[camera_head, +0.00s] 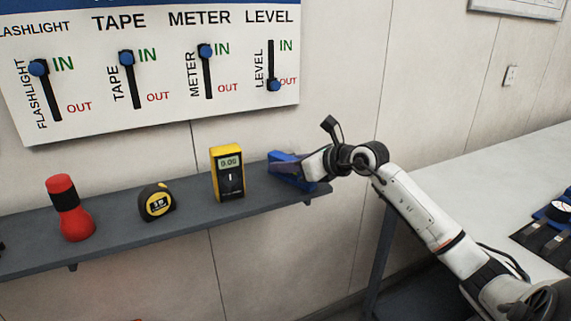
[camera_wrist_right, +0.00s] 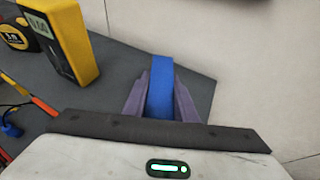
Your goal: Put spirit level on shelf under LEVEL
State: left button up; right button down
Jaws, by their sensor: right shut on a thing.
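The blue spirit level (camera_head: 283,157) is at the right end of the grey shelf (camera_head: 110,238), below the LEVEL sign (camera_head: 269,17). My right gripper (camera_head: 296,168) is shut on it. In the right wrist view the blue level (camera_wrist_right: 160,78) sits between the two fingers of my right gripper (camera_wrist_right: 160,100), over the shelf's end (camera_wrist_right: 200,92). I cannot tell whether it touches the shelf. The LEVEL slider (camera_head: 273,85) is down at OUT. My left gripper is not in view.
A yellow meter (camera_head: 228,172) stands on the shelf left of the level. A tape measure (camera_head: 156,201) and a red flashlight (camera_head: 70,208) stand farther left. Their sliders are up at IN. A light worktable (camera_head: 480,185) is at the right.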

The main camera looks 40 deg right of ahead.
jog(key=shift+f, duration=0.2)
jog(key=c, duration=1.4)
grip_release()
jog(key=shift+c, duration=0.2)
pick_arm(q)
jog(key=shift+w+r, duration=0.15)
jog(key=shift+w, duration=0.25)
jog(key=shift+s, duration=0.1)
pick_arm(e)
jog(key=shift+r, duration=0.3)
jog(key=shift+s+f, duration=0.1)
jog(key=shift+s, duration=0.25)
pick_arm(q)
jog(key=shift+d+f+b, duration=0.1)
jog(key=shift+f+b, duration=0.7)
jog(key=shift+b, duration=0.15)
pick_arm(e)
jog(key=a+v, duration=0.1)
jog(key=v, duration=1)
jog(key=shift+d, duration=0.5)
